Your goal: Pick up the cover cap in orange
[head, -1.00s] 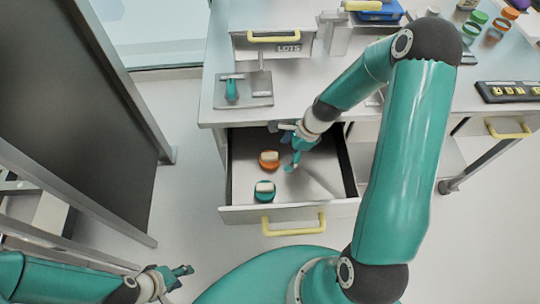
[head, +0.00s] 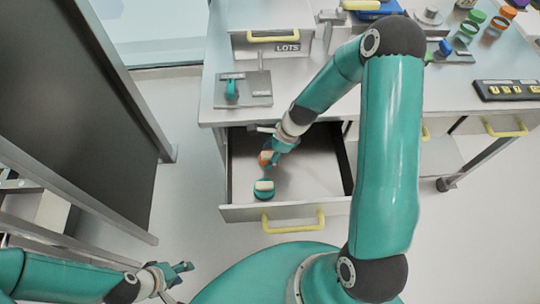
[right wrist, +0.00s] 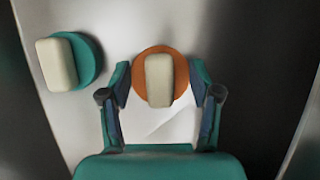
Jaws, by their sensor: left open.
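The orange cover cap (right wrist: 145,94) with a pale block-shaped handle lies in the open drawer; it also shows in the head view (head: 264,161). A teal cap (right wrist: 88,58) with a similar pale handle lies beside it, nearer the drawer front (head: 264,193). My right gripper (right wrist: 160,75) is open above the drawer. Its two fingers are on either side of the orange cap in the wrist view, and I cannot tell whether they touch it. In the head view my right gripper (head: 272,153) partly hides the orange cap. My left gripper (head: 180,275) is open and empty, low at the left, away from the drawer.
The drawer (head: 310,209) is pulled out, with a yellow handle (head: 293,226); its right part is clear. A dark panel (head: 70,110) stands at the left.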

